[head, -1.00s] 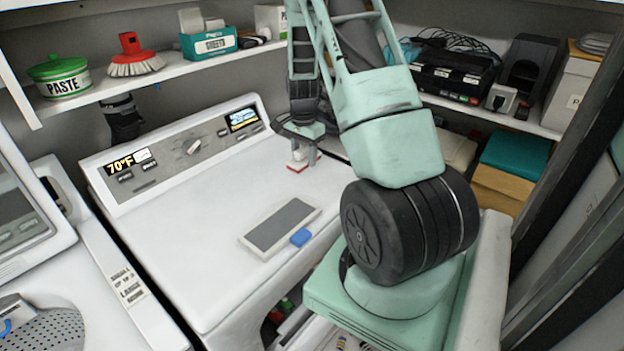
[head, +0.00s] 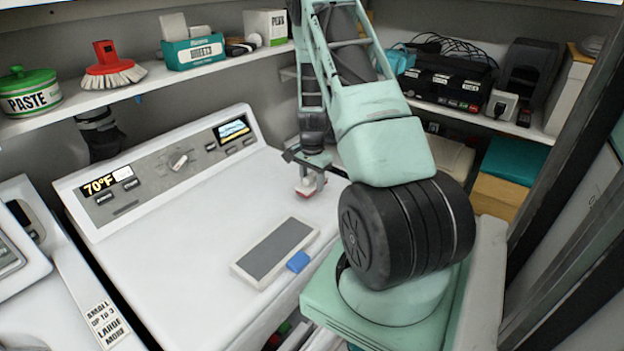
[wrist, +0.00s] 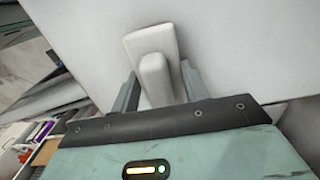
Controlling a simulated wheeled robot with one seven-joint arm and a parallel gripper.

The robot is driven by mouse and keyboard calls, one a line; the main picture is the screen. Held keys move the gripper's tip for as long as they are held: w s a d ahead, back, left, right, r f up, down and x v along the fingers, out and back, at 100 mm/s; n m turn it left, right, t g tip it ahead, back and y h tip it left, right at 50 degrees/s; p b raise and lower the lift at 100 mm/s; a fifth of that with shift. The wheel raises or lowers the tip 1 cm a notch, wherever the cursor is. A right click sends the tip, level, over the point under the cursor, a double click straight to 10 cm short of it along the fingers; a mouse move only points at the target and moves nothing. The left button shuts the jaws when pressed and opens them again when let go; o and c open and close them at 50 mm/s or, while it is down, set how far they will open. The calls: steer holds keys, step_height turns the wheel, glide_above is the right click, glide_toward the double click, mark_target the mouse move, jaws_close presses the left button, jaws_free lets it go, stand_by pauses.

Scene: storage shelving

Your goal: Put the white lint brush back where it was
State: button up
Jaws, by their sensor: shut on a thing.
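I cannot tell whether the brush touches that surface. In the wrist view the white brush (wrist: 157,78) sits between the two grey fingers of my gripper (wrist: 160,87), its wider white part beyond the fingertips. The fingers hide part of its sides.
A grey pad on a white base (head: 275,250) with a blue tab (head: 298,262) lies on the machine's top. The shelf above holds a paste tin (head: 30,95), a red brush (head: 112,68) and a teal box (head: 193,50). A right-hand shelf holds black devices (head: 450,75).

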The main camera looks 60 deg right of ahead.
steer(key=shift+f, duration=0.4)
steer(key=shift+f, duration=0.1)
steer(key=o, duration=1.2)
